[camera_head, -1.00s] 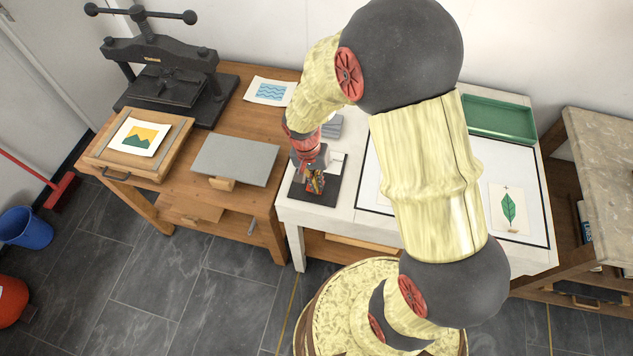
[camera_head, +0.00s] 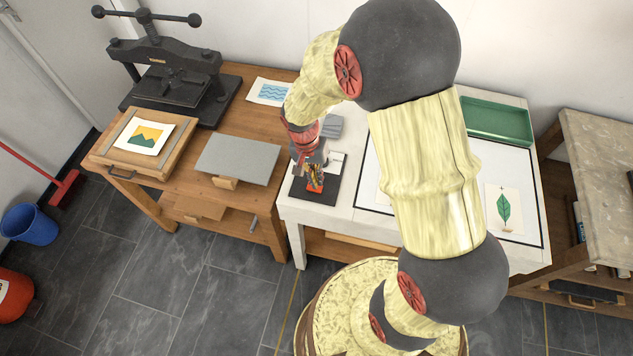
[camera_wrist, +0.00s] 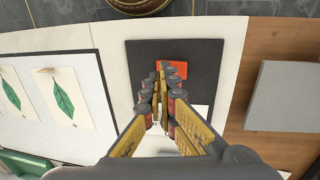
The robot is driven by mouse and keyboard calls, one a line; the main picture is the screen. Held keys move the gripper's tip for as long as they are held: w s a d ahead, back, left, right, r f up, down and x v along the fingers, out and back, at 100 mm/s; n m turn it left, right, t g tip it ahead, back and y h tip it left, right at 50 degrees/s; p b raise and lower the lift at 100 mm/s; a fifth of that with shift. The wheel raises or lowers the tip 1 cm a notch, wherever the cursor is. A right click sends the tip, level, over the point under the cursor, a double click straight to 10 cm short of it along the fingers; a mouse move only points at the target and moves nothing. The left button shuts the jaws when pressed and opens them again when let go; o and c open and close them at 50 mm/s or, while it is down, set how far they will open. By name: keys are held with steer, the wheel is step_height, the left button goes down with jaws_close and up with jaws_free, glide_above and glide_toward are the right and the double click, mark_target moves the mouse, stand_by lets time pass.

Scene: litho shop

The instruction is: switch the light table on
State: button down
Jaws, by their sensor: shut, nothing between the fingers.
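The light table (camera_head: 350,216) is a pale table with a white panel (camera_head: 370,190) framed by a black line. I cannot tell whether the panel is lit. A black plate (camera_head: 326,197) lies at its left end, and an orange-red switch (camera_wrist: 178,66) sits on it in the wrist view. My gripper (camera_wrist: 162,66) is shut and empty, pointing down, with its fingertips over the switch and hiding part of it. In the head view my gripper (camera_head: 314,184) is over the same plate. I cannot tell whether the fingertips touch the switch.
Leaf prints (camera_head: 504,208) lie on the panel, and a green tray (camera_head: 497,122) stands behind. A wooden bench (camera_head: 250,205) on the left bears a grey slab (camera_head: 238,158) and a black press (camera_head: 170,70). A stone-topped stand (camera_head: 605,160) is at the right.

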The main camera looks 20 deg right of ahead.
mark_target(323, 190)
step_height(323, 190, up, 11)
steer(key=d+p, duration=0.1)
steer(key=shift+s+d+f, duration=0.2)
steer(key=shift+s+d, duration=0.1)
steer(key=shift+s, duration=0.05)
